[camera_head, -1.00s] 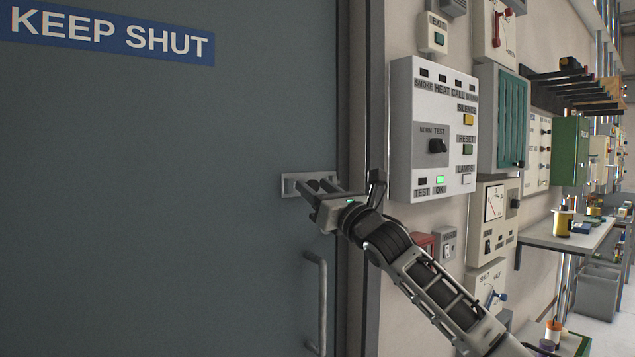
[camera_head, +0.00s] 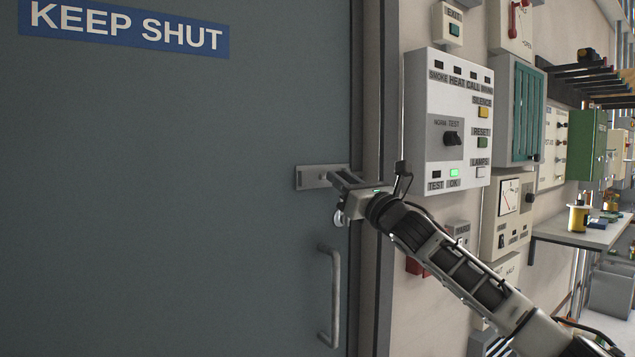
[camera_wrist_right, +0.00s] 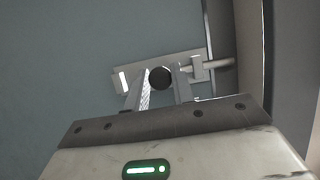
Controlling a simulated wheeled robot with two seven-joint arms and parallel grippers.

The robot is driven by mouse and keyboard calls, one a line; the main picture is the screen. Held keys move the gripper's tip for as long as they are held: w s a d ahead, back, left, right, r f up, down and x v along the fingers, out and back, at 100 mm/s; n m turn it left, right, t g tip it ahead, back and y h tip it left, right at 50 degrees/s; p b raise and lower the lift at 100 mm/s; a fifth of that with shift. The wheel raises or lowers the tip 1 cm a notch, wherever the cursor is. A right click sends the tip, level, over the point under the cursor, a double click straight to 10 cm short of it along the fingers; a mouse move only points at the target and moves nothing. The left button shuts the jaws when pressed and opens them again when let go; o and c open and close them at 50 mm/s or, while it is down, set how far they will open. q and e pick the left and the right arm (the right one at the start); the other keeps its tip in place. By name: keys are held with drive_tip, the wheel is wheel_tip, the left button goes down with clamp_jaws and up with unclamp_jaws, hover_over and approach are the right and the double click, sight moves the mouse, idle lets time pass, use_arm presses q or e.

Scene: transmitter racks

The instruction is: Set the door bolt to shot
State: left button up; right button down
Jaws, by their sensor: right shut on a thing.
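The door bolt has a pale metal plate (camera_head: 312,177) on the grey door, near its right edge and above the handle. My right gripper (camera_head: 346,181) is at the right end of this plate in the head view. In the right wrist view the gripper (camera_wrist_right: 160,80) has its two fingers either side of the bolt's dark round knob (camera_wrist_right: 160,77) and is shut on it. There the bolt's rod (camera_wrist_right: 218,65) runs right from the plate to the door's edge by the frame. How far its tip enters the frame cannot be made out. My left gripper is out of view.
A vertical door handle (camera_head: 333,295) is below the bolt. The door frame (camera_head: 371,100) and a white alarm panel (camera_head: 447,120) are close on the right, behind my right arm. A blue KEEP SHUT sign (camera_head: 125,27) is above. The door face to the left is clear.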

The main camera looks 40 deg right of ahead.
drive_tip(key=shift+d, duration=0.2)
drive_tip(key=c, duration=1.2)
unclamp_jaws()
drive_tip(key=shift+s+d, duration=0.1)
drive_tip(key=shift+d, duration=0.05)
drive_tip(key=shift+f, duration=0.1)
